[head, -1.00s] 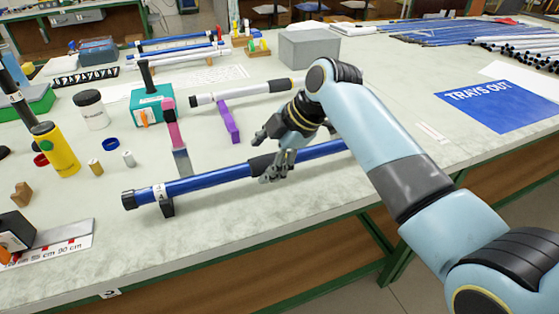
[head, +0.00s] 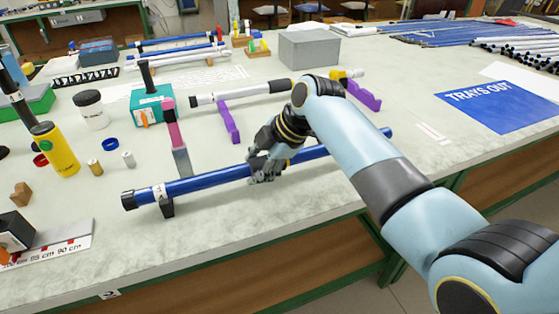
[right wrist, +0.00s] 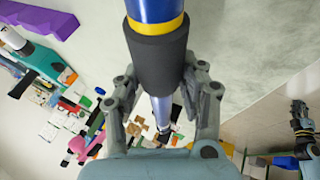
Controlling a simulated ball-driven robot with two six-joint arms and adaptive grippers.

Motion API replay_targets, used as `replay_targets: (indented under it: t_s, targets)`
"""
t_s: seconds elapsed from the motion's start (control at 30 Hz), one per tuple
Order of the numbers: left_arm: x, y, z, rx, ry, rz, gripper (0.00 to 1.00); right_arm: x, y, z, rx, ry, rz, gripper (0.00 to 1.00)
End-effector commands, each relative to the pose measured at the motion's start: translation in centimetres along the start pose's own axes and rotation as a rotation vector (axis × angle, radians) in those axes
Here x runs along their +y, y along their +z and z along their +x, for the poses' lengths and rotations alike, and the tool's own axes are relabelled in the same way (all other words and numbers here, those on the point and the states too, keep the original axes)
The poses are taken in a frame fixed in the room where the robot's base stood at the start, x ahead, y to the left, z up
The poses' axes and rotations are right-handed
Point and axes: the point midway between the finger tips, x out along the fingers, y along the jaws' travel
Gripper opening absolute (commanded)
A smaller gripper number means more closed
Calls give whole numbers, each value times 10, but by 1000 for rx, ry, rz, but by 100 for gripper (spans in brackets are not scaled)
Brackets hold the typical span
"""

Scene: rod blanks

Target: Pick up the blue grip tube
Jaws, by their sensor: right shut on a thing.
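In the right wrist view the black sleeve (right wrist: 157,62) with a yellow band runs between my right fingers (right wrist: 160,110). A dark jointed part at that view's right edge looks like my left gripper (right wrist: 304,138); its jaws are unclear.
Behind are a white tube (head: 235,95) on purple supports (head: 229,122) and a teal box (head: 152,105). A yellow canister (head: 56,150) stands at left. The table right of the tube is fairly clear.

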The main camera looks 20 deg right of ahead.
Motion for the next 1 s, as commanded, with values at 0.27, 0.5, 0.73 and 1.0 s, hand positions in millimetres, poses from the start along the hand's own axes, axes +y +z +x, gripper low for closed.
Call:
replay_targets:
  t_s: [0.27,0.5,0.73,1.0]
  targets:
    - [0,0,0,0,0,0,0,1,-1,-2,0,-1,-1,6]
    - [0,0,-2,0,0,0,0,13,-10,-24,1,3,-1,6]
    - [0,-1,-5,1,0,0,0,2,0,-74,-6,2,-2,6]
    - [0,-1,-6,1,1,0,0,-21,18,-132,-4,0,-3,6]
